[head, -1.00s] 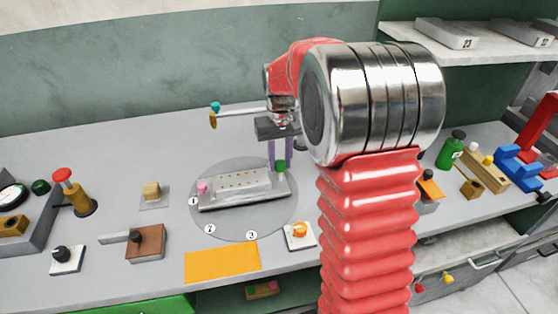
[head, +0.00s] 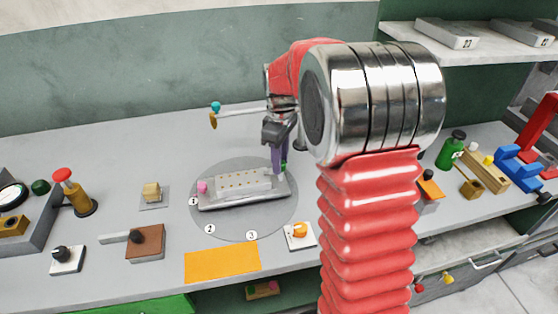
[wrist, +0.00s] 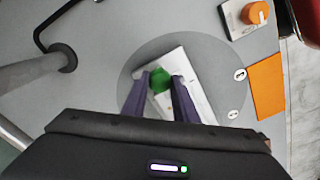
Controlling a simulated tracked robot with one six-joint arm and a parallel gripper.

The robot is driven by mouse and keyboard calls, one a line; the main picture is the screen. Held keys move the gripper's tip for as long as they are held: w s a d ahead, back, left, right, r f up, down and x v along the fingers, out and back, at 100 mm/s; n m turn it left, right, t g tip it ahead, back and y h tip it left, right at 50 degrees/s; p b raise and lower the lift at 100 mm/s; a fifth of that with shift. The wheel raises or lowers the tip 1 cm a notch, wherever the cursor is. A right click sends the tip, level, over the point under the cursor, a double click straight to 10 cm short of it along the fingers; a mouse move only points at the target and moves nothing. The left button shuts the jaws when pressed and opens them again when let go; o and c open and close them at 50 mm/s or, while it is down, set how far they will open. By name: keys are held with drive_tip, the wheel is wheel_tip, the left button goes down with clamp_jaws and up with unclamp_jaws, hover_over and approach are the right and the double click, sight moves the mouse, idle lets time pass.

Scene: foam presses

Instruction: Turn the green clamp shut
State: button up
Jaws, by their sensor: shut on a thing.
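The green clamp (wrist: 159,80) stands at one end of the pale mould plate (wrist: 192,82). In the wrist view my gripper (wrist: 160,84) has its two purple fingers on either side of the green clamp, shut on it. In the head view my gripper (head: 279,165) reaches down to the right end of the plate (head: 240,188), and its fingers hide most of the green clamp (head: 284,168). A pink clamp (head: 202,187) stands at the plate's left end. The plate lies on a round grey disc (head: 240,225) with numbered marks.
An orange mat (head: 222,263) and a white block with an orange knob (head: 299,234) lie in front of the disc. A post with a side arm (head: 240,114) stands behind it. A brown block with a black knob (head: 146,242) is at left.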

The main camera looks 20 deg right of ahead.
drive_tip(key=shift+n, duration=0.6)
drive_tip(key=o, duration=1.1)
drive_tip(key=shift+c, duration=0.2)
drive_tip(key=shift+r, duration=0.1)
wheel_tip(320, 180, up, 14)
drive_tip(key=shift+f, duration=0.2)
